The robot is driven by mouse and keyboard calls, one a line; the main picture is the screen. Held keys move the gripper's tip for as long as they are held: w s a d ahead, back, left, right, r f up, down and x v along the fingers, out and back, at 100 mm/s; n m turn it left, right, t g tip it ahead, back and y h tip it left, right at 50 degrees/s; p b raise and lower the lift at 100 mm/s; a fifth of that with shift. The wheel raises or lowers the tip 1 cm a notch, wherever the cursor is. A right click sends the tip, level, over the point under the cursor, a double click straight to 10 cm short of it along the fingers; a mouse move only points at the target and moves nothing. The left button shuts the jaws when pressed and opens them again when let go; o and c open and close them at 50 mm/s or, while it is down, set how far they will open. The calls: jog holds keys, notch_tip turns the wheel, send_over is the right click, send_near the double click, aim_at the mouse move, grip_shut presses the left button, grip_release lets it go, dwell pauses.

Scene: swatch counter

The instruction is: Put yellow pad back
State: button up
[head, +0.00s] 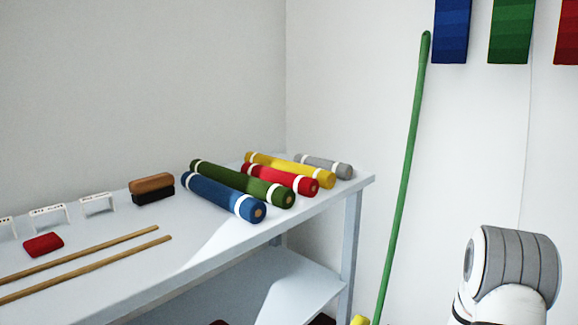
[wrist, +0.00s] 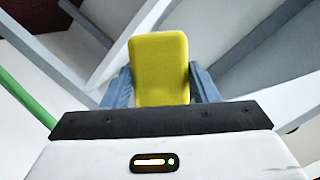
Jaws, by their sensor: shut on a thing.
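The yellow pad (wrist: 160,55) is a rounded rectangular block in the wrist view. My gripper (wrist: 161,88) is shut on it, with a blue-grey finger at each side, and the pad stands out past the fingertips. The gripper is not seen in the head view. There a small yellow piece (head: 360,320) shows at the bottom edge, cut off, and I cannot tell whether it is this pad. A red pad (head: 43,244) lies on the counter (head: 200,235) at the left, in front of small white labelled stands (head: 47,213).
Two wooden sticks (head: 90,257) lie along the counter's front. A brown and black brush (head: 152,189) and several coloured rolls, including a blue one (head: 220,196), lie further right. A lower shelf (head: 290,285) sits beneath. A green pole (head: 405,180) leans against the wall.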

notch_tip(320, 180, up, 43)
jog(key=p, duration=4.1)
jog(key=w+a+n+g+h+b, duration=0.1)
jog(key=w+a+n+g+h, duration=0.6)
jog(key=w+a+n+g, duration=0.3)
jog(key=a+n+g, duration=0.1)
jog(key=n+g, duration=0.1)
jog(key=g, duration=0.1)
jog(key=shift+a+r+n+g+h, duration=0.3)
jog(key=shift+r+n, duration=0.1)
jog(key=w+a+n+h, duration=0.1)
jog(key=n+h, duration=0.1)
jog(key=w+a+r+n+t+h, duration=0.1)
jog(key=w+a+n+h, duration=0.1)
jog(key=n, duration=0.1)
jog(key=w+a+n+t+h, duration=0.1)
jog(key=w+a+n+h, duration=0.1)
jog(key=shift+a+r, duration=0.15)
jog(key=shift+a, duration=0.1)
jog(key=shift+c, duration=0.2)
jog(key=w+a+n+t, duration=0.1)
jog(key=w+a+n, duration=0.1)
jog(key=w+a+r+n+t, duration=0.1)
jog(key=n+t, duration=0.1)
jog(key=w+a+n+t+h, duration=0.1)
jog(key=w+a+n+t, duration=0.1)
jog(key=shift+w+a+r+n, duration=0.15)
jog(key=shift+w+a+n, duration=0.15)
jog(key=shift+n, duration=0.1)
jog(key=shift+d, duration=0.1)
